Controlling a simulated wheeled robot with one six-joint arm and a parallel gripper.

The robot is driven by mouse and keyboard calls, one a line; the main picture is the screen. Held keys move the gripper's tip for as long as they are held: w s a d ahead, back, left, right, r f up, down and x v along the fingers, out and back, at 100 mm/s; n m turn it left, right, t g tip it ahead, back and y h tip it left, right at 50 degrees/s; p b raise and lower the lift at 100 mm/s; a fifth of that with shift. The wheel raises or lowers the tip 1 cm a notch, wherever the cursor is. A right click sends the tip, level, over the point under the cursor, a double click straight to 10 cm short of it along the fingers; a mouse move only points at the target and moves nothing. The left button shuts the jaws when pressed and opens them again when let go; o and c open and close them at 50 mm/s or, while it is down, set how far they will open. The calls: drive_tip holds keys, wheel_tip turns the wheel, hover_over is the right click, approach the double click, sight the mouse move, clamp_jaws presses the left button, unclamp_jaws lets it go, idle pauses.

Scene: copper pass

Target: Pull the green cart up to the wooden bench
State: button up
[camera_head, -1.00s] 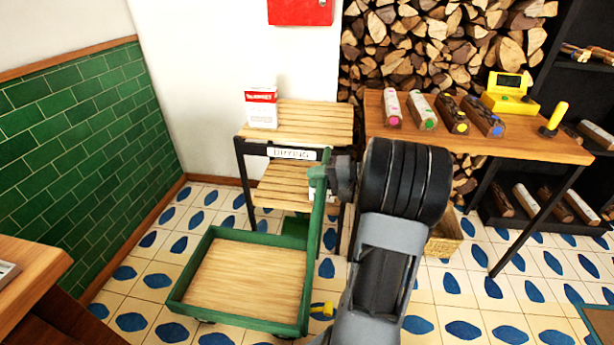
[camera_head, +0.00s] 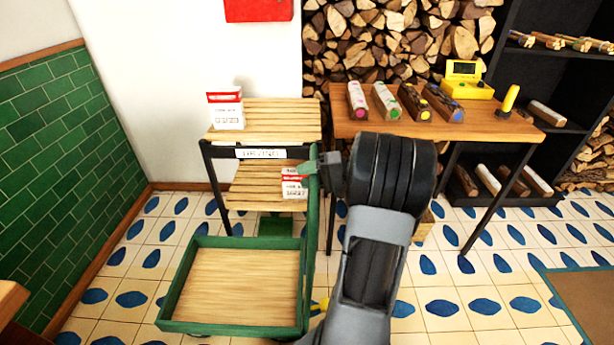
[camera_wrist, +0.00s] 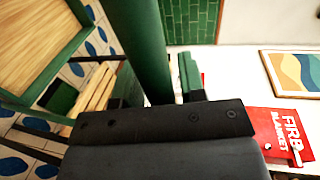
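The green cart (camera_head: 162,318) has a low tray with a bare wooden bed and an upright green handle at its right side. It stands on the tiled floor in front of the slatted rack. My gripper (camera_head: 316,165) is at the upper part of the handle. In the wrist view the green handle post (camera_wrist: 148,45) runs between the fingers, and my gripper appears shut on it. The wooden bench (camera_head: 505,130) stands at the back right, apart from the cart. It carries several logs with coloured ends.
The slatted drying rack (camera_head: 270,119) stands behind the cart, with red-and-white boxes on it. A yellow device (camera_head: 465,82) sits on the bench. Black shelving (camera_head: 545,85) stands at the far right. The tiled floor right of my arm is open, with a brown mat (camera_head: 590,300).

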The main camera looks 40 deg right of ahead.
drive_tip(key=shift+o, duration=0.8)
drive_tip(key=p+v, duration=0.2)
drive_tip(key=v, duration=1.2)
drive_tip(key=shift+w+a+r+p, duration=0.1)
drive_tip(key=shift+a+p, duration=0.05)
drive_tip(key=shift+p, duration=0.15)
